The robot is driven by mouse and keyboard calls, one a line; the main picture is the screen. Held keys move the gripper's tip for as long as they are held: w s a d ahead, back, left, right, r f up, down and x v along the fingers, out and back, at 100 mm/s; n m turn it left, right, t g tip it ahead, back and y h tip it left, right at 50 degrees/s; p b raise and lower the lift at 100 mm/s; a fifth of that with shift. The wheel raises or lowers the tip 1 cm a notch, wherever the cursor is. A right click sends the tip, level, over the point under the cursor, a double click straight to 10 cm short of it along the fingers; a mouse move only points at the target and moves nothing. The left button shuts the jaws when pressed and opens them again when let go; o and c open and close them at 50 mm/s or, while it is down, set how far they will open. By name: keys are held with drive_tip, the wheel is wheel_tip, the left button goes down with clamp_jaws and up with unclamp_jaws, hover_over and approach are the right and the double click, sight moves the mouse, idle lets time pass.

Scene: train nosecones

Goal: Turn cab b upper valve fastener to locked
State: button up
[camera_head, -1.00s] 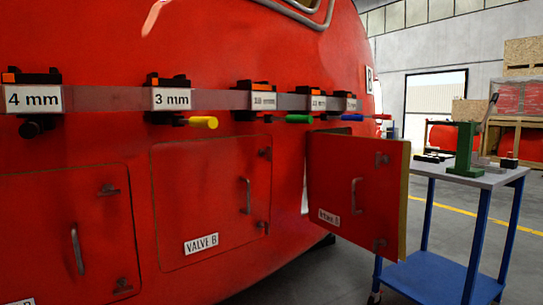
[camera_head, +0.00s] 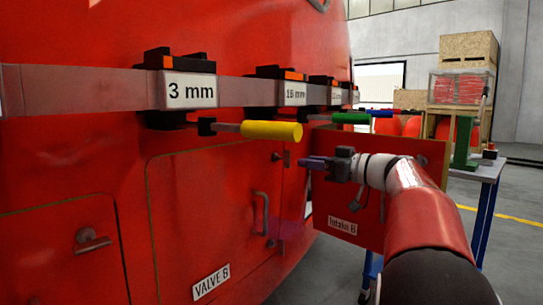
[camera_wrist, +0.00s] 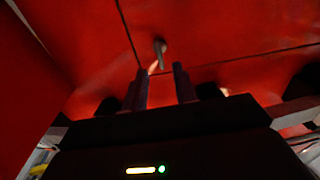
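The closed VALVE B door (camera_head: 215,190) is a red panel on the red cab with a grey bar handle. Its upper fastener (camera_head: 279,157) is a small dark latch at the top right corner. My gripper (camera_head: 303,163) is just right of this fastener, fingers pointing left at it. In the wrist view my two dark fingers (camera_wrist: 160,72) are apart. A small grey fastener bar (camera_wrist: 160,53) stands upright in the picture, just beyond the fingertips, in line with the gap. I see no contact. The lower fastener (camera_head: 272,243) is at the bottom right corner.
The open Intake B door (camera_head: 345,222) stands out behind my arm. A yellow-handled tool (camera_head: 270,131) on the labelled rack (camera_head: 110,88) hangs above and left of my gripper. A blue-legged cart (camera_head: 484,215) stands at the right.

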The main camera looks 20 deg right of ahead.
sight(290, 158)
drive_tip(key=p+x, duration=0.2)
drive_tip(key=x, duration=0.5)
drive_tip(key=shift+w+a+r, duration=0.1)
drive_tip(key=shift+w, duration=0.15)
drive_tip(key=shift+c, duration=0.5)
clamp_jaws()
